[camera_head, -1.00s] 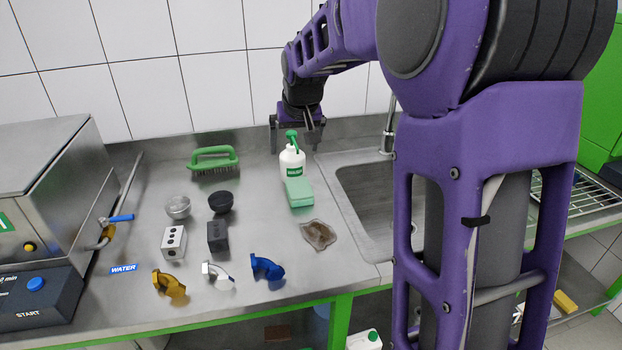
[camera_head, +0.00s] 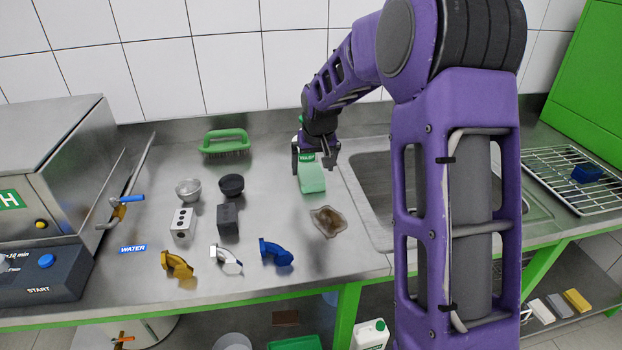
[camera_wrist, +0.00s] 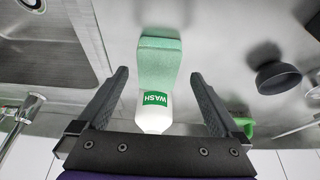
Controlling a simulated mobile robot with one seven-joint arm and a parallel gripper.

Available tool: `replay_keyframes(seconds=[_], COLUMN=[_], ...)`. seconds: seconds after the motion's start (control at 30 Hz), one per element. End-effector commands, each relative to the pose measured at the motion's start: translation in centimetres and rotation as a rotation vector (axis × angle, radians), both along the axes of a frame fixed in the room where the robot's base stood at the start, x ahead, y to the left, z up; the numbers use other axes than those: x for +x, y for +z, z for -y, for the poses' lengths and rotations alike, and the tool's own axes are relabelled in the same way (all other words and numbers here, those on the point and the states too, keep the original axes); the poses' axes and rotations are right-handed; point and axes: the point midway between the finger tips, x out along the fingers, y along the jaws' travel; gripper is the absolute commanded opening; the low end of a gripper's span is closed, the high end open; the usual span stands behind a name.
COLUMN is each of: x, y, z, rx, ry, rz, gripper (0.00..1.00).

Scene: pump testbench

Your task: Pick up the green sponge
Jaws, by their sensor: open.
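The green sponge (camera_head: 311,178) lies on the steel counter, left of the sink. In the wrist view the sponge (camera_wrist: 159,62) sits ahead of my fingers, centred between them. My gripper (camera_head: 316,160) is open and empty, above and just behind the sponge; its two spread fingers also show in the wrist view (camera_wrist: 157,88). The white wash bottle (camera_wrist: 154,110) with a green WASH label stands right behind the sponge, between my fingers in the wrist view. In the head view my gripper mostly hides the bottle. I cannot tell whether sponge and bottle touch.
The sink (camera_head: 372,195) is right of the sponge. A brown stained rag-like patch (camera_head: 327,221) lies in front. A green brush (camera_head: 225,143), a black cup (camera_head: 231,185), a metal cup (camera_head: 188,189), blocks and pipe elbows stand to the left. The tiled wall is close behind.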

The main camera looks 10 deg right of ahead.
Motion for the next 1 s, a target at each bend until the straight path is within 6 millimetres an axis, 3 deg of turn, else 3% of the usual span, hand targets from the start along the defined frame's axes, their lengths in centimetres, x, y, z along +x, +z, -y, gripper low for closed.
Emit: replay_keyframes(seconds=[0.33,0.67,1.0], x=[1.5,1.8,1.8], y=[-4.2,-4.9,-4.9], z=[0.2,0.2,0.2], rx=[0.001,0.0,0.0], ry=[0.0,0.0,0.0], rz=[-0.002,0.0,0.0], gripper=[1.0,1.0,0.41])
